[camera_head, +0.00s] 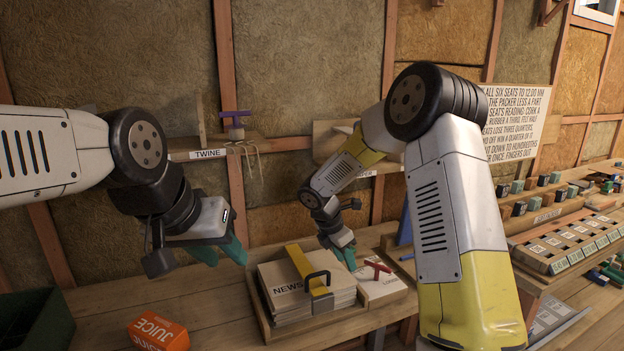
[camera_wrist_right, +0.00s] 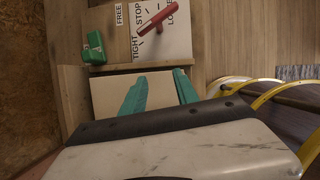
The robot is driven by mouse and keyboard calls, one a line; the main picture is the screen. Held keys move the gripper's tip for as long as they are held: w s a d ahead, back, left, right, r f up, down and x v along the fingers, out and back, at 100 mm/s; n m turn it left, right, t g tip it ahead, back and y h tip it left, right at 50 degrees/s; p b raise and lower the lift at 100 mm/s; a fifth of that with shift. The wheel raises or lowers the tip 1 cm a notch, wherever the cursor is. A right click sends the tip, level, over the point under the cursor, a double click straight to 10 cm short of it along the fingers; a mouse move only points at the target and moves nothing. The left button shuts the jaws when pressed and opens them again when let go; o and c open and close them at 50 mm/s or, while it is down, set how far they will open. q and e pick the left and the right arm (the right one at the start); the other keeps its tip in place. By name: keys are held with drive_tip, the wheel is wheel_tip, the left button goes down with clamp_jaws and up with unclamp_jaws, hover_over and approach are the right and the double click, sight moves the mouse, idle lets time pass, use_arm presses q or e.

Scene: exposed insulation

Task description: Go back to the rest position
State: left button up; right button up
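My left gripper (camera_head: 226,262) hangs at the left above the workbench, its teal fingers pointing down and apart, with nothing seen between them. My right gripper (camera_head: 345,262) is over the right part of a wooden tray, beside a stack of newspapers. In the right wrist view its two teal fingers (camera_wrist_right: 158,88) are spread apart with nothing gripped between them. A pale flat surface lies beyond the fingertips.
An orange juice box (camera_head: 158,333) and dark green bin (camera_head: 35,320) stand left. A twine shelf (camera_head: 207,155) is behind.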

drive_tip(key=shift+s+d+r+m, duration=0.1)
drive_tip(key=shift+d+r+m, duration=0.15)
drive_tip(key=shift+r, duration=0.2)
drive_tip(key=shift+s+d+r+m, duration=0.1)
drive_tip(key=shift+r+m, duration=0.15)
drive_tip(key=shift+r, duration=0.15)
drive_tip(key=s+d+r+m+t+y, duration=0.1)
drive_tip(key=s+d+r+m, duration=0.1)
drive_tip(key=s+r+m, duration=0.4)
drive_tip(key=s+d+r+m+y, duration=0.1)
drive_tip(key=s+d+r+m, duration=0.25)
drive_tip(key=s+r, duration=0.35)
drive_tip(key=s+r+m+t+y, duration=0.1)
drive_tip(key=s+r+m+y, duration=0.1)
drive_tip(key=s+m, duration=0.4)
drive_tip(key=s+a+r+m+t+y, duration=0.1)
drive_tip(key=s+r+m+t+y, duration=0.1)
drive_tip(key=s+r+m, duration=0.2)
drive_tip(key=s+m, duration=0.3)
drive_tip(key=s, duration=0.1)
drive_tip(key=shift+s+r, duration=0.35)
drive_tip(key=shift+s, duration=0.05)
